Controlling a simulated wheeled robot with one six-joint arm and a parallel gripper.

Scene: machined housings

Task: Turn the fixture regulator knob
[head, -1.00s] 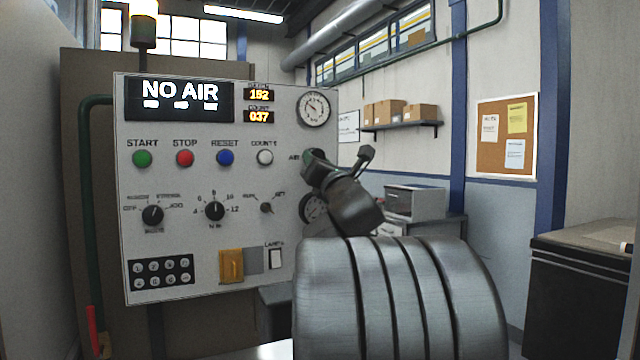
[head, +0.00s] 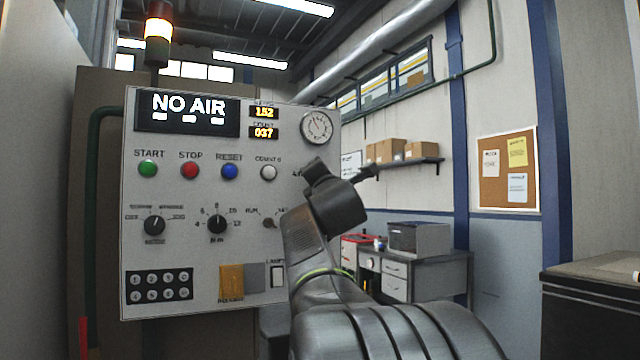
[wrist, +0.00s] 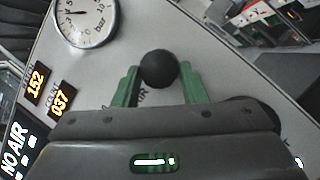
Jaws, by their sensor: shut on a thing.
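The regulator knob (wrist: 160,69) is a round black knob on the grey control panel (head: 190,290), seen in the wrist view. My gripper (wrist: 160,84) has its green fingers on both sides of the knob and is shut on it. Part of the label beside the knob is hidden by the fingers. In the head view my gripper (head: 316,174) is at the panel's right edge and hides the knob. A round dial gauge (head: 317,127) sits above it and also shows in the wrist view (wrist: 86,18). The display (head: 188,111) reads NO AIR.
Buttons, including a green START button (head: 148,168), and several selector knobs, such as a middle one (head: 216,224), are left of my gripper. A keypad (head: 160,286) is at lower left. A workbench (head: 440,268) stands behind at right. A dark cabinet (head: 592,310) is at far right.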

